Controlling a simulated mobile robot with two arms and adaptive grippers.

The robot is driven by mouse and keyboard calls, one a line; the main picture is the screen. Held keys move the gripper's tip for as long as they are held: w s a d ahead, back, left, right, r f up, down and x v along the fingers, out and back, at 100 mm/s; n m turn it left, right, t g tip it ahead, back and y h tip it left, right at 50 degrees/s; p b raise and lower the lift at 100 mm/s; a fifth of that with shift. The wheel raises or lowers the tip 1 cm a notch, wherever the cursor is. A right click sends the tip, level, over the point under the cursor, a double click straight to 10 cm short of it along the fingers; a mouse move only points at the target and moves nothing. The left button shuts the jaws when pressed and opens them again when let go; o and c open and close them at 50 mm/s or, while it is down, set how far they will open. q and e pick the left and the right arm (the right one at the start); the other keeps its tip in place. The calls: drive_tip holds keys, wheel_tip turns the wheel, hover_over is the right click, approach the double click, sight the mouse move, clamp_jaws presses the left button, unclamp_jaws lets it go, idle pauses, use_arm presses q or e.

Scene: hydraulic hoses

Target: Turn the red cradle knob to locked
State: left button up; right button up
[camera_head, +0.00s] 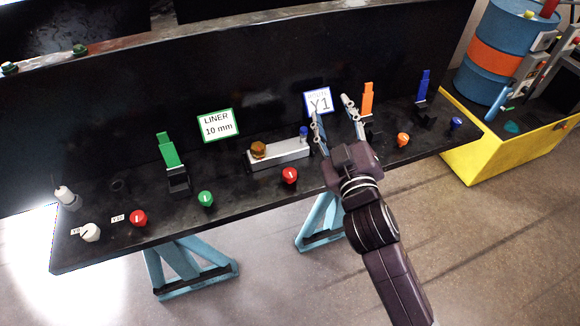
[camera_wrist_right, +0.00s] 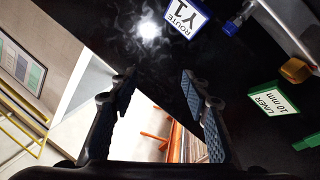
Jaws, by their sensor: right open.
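Two red knobs stand on the black bench in the head view. One red knob (camera_head: 290,175) is in front of a grey block (camera_head: 280,154), with a pale mark on its top. The other red knob (camera_head: 138,218) is at the left, beside a small white label. I cannot tell which belongs to the red cradle, and no red clamp arm shows. My right gripper (camera_head: 332,108) is open and empty, above the bench near the Y1 sign, right of the nearer red knob. It also shows in the right wrist view (camera_wrist_right: 158,82), where no red knob is visible. My left gripper is out of view.
Green (camera_head: 168,150), orange (camera_head: 367,100) and blue (camera_head: 424,87) clamps stand along the bench, with green (camera_head: 205,199), orange (camera_head: 403,139) and blue (camera_head: 456,123) knobs in front. A LINER sign (camera_head: 217,124) stands behind. A yellow bin (camera_head: 480,150) is at the right.

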drive_tip(key=s+a+r+n+y, duration=0.2)
drive_tip(key=a+r+n+y, duration=1)
drive_tip(key=a+r, duration=0.3)
drive_tip(key=s+a+f+n+g+y, duration=0.1)
drive_tip(key=s+a+n+g+y, duration=0.2)
drive_tip(key=s+a+n+g, duration=0.5)
drive_tip(key=s+a+f+n+g+y, duration=0.1)
drive_tip(key=s+a+n+g+y, duration=0.25)
drive_tip(key=a+n+g, duration=0.7)
drive_tip(key=n+h, duration=1)
drive_tip(key=h, duration=1.1)
hover_over(290, 172)
wheel_tip(290, 172, down, 19)
drive_tip(key=shift+s+a+r, duration=0.1)
drive_tip(key=shift+a, duration=0.05)
drive_tip(key=shift+d, duration=0.2)
wheel_tip(290, 172, down, 6)
drive_tip(key=p, duration=0.3)
drive_tip(key=shift+a+f+p, duration=0.1)
drive_tip(key=shift+f+p, duration=0.2)
drive_tip(key=shift+f, duration=0.55)
